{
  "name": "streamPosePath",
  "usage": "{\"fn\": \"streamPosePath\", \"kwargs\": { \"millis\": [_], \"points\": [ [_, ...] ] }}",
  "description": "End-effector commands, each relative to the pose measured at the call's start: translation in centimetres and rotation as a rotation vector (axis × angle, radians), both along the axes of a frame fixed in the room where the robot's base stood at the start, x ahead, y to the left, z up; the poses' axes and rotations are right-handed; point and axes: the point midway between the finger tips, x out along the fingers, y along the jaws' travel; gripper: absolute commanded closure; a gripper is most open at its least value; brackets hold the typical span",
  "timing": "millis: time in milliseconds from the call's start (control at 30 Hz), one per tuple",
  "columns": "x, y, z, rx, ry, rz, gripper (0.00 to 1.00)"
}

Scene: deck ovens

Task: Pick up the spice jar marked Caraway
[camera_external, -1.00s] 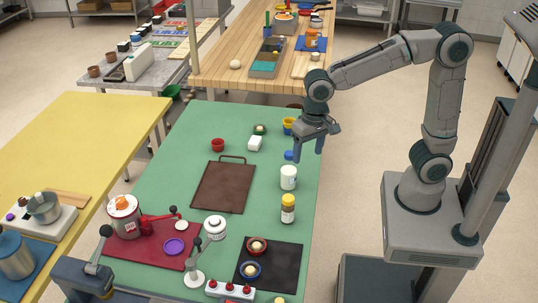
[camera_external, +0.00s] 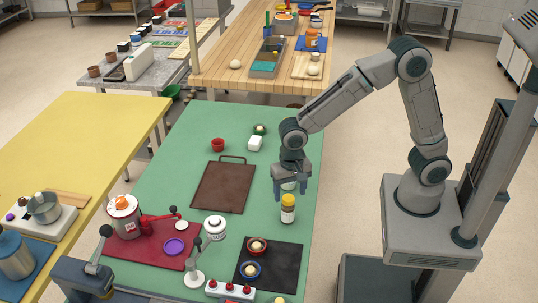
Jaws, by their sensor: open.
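A brown board (camera_external: 223,187) lies left of my gripper. A black mat (camera_external: 270,264) with small bowls lies in front, and a red mat (camera_external: 150,247) holds a large tin (camera_external: 123,217). The green table's right edge is close to the jars.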

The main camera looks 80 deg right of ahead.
Motion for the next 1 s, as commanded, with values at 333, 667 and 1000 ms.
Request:
{"fn": "streamPosePath", "kwargs": {
  "millis": [333,667,1000],
  "points": [
    [0.4,0.2,-4.4,-0.001,0.004,0.000,0.36],
    [0.4,0.2,-5.0,-0.001,0.001,0.000,0.39],
    [0.4,0.2,-4.9,0.000,0.000,0.000,0.87]
  ]
}}
